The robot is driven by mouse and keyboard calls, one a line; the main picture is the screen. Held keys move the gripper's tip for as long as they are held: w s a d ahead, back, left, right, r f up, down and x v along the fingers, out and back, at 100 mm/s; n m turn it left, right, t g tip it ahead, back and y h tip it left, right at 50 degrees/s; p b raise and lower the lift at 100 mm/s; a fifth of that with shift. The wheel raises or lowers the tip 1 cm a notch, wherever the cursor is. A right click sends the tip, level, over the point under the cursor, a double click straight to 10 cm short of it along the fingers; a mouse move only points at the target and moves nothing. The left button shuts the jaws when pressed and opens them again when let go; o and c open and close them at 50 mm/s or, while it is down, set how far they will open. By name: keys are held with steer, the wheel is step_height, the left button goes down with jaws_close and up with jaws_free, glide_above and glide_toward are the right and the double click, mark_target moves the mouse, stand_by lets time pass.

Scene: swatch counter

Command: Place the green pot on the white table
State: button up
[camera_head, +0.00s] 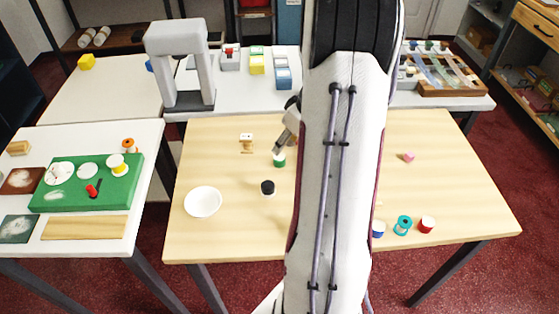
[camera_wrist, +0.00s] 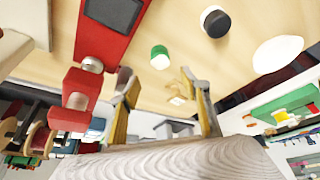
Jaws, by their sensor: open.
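The green pot (camera_head: 279,160), with a white top, stands on the wooden table (camera_head: 225,240), just below my gripper (camera_head: 284,149) in the head view. In the wrist view the green pot (camera_wrist: 160,57) lies beyond the fingertips of my gripper (camera_wrist: 162,82), apart from them. The fingers are spread with nothing between them that I can see held. The white table (camera_head: 150,140) at the left carries a green board (camera_head: 120,196) with several small things on it. My arm hides the middle of the wooden table.
A grey arch (camera_head: 182,62) rises behind. A red structure (camera_wrist: 100,40) is close in the wrist view.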

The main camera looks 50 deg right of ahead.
mark_target(280, 158)
steer(key=shift+x, duration=1.3)
steer(key=shift+f, duration=0.1)
steer(key=shift+a+f, duration=0.15)
steer(key=shift+f, duration=1.35)
steer(key=shift+x, duration=1.1)
steer(key=c, duration=1.3)
